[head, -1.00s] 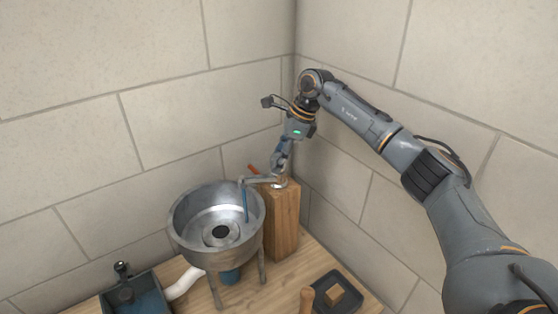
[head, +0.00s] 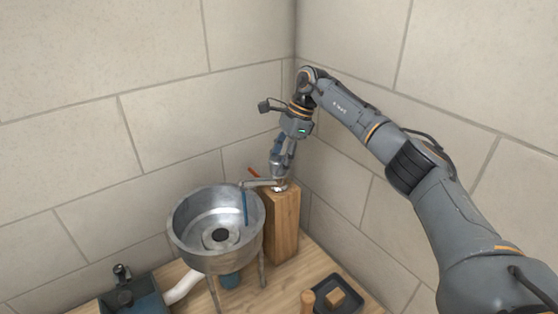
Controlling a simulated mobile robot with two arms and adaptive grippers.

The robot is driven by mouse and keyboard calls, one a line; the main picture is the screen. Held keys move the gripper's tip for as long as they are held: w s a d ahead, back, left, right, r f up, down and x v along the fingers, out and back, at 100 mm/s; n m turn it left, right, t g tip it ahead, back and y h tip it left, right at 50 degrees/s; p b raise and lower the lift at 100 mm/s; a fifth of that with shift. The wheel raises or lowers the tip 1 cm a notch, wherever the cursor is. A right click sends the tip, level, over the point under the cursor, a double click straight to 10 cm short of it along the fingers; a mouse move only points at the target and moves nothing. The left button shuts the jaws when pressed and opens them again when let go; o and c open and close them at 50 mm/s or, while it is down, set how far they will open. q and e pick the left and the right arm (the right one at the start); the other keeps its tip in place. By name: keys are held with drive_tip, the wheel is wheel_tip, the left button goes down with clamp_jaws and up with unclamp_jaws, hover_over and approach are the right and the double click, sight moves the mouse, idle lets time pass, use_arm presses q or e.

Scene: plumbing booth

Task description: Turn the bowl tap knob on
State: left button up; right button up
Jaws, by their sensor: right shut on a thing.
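The metal bowl (head: 186,243) stands on thin legs at the lower middle. A grey tap spout (head: 258,183) reaches over its right rim from the top of a wooden block (head: 284,228). A thin blue stream (head: 245,207) hangs from the spout into the bowl. My right gripper (head: 279,183) comes down from above onto the tap at the block's top and is shut on the bowl tap knob, which its fingers mostly hide. A red-orange lever end (head: 254,171) shows just left of the fingers. My left gripper is not in view.
A dark blue basin (head: 148,300) with a small black tap (head: 122,271) stands at lower left, joined by a white pipe (head: 184,287). A black tray (head: 355,303) and a wooden handle (head: 307,300) lie at lower right. Tiled walls meet close behind the block.

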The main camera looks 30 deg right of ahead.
drive_tip(key=o, duration=1.2)
drive_tip(key=shift+c, duration=0.2)
drive_tip(key=v, duration=1.2)
drive_tip(key=shift+a, duration=0.15)
